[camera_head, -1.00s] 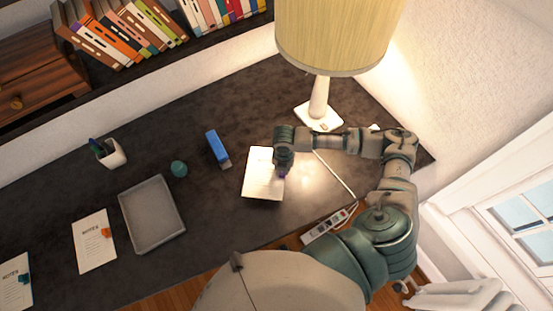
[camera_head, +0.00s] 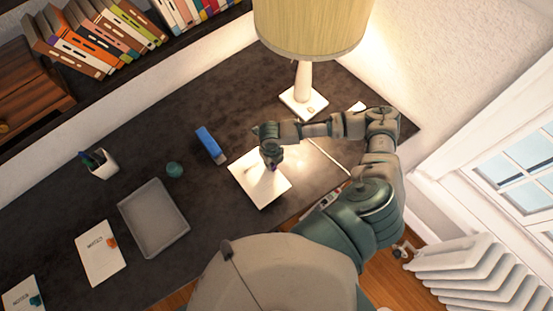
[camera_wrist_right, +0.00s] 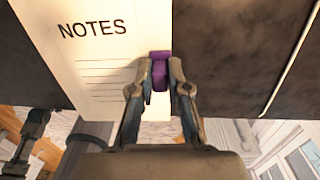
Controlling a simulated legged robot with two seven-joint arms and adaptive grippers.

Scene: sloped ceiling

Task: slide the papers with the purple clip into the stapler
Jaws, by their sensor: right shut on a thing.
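The papers (camera_head: 262,186) are a white sheaf under the lamp light on the dark desk. In the right wrist view the papers (camera_wrist_right: 85,40) show the word NOTES and ruled lines. The purple clip (camera_wrist_right: 160,70) sits at their edge, between my right gripper's fingers. My right gripper (camera_head: 272,166) is shut on the clip; its fingertips also show in the right wrist view (camera_wrist_right: 160,75). The blue stapler (camera_head: 211,146) lies on the desk just to the left of and behind the papers, apart from them. My left gripper is not in view.
A lamp (camera_head: 303,102) stands behind the papers, with its cord running to the right. To the left are a green round object (camera_head: 174,169), an empty grey tray (camera_head: 127,210), a pen cup (camera_head: 101,161) and notes with orange (camera_head: 98,262) and teal (camera_head: 20,292) clips.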

